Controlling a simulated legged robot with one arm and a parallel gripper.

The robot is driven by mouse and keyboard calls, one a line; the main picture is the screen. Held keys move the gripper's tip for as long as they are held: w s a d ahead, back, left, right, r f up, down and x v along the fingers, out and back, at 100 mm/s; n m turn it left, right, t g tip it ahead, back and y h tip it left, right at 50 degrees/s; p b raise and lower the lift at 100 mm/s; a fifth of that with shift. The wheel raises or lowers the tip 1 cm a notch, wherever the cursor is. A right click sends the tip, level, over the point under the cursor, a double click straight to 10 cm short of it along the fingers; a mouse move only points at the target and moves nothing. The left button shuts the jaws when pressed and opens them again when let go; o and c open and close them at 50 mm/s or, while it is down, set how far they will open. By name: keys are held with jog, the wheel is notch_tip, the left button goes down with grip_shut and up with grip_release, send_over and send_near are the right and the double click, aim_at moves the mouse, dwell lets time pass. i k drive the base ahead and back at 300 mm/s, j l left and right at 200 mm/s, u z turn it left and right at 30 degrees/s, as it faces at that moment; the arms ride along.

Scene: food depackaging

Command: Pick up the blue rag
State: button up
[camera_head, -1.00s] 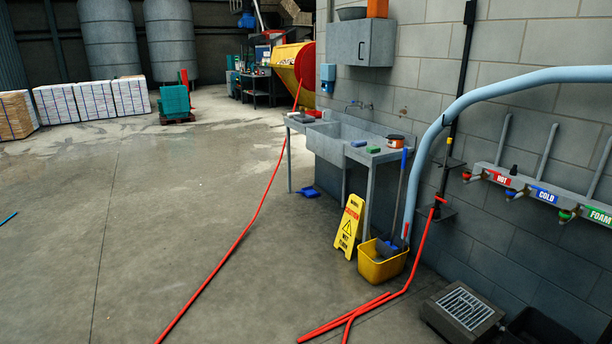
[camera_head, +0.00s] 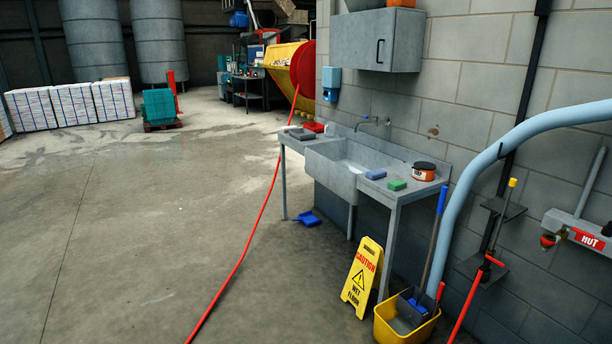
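A small blue item (camera_head: 376,174), which looks like the blue rag, lies flat on the right part of the grey sink table (camera_head: 440,184), beside the basin. It is too small to tell whether it is cloth or sponge. A green item (camera_head: 397,184) of similar shape lies just right of it. My gripper is not in view.
An orange tub with a dark lid (camera_head: 424,171) stands on the table. A yellow caution sign (camera_head: 362,277) and yellow bucket (camera_head: 390,325) stand in front. A red hose (camera_head: 240,255) crosses the floor. A blue dustpan (camera_head: 308,218) lies by the table. The left floor is clear.

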aim_at(376, 174)
jog(key=i, duration=2)
jog(key=i+z, duration=0.25)
jog(key=i, duration=0.2)
jog(key=i+j+z, duration=0.25)
jog(key=i, duration=0.2)
jog(key=i+j+z, duration=0.25)
jog(key=i, duration=0.2)
jog(key=i+j+z, duration=0.25)
jog(key=i, duration=0.2)
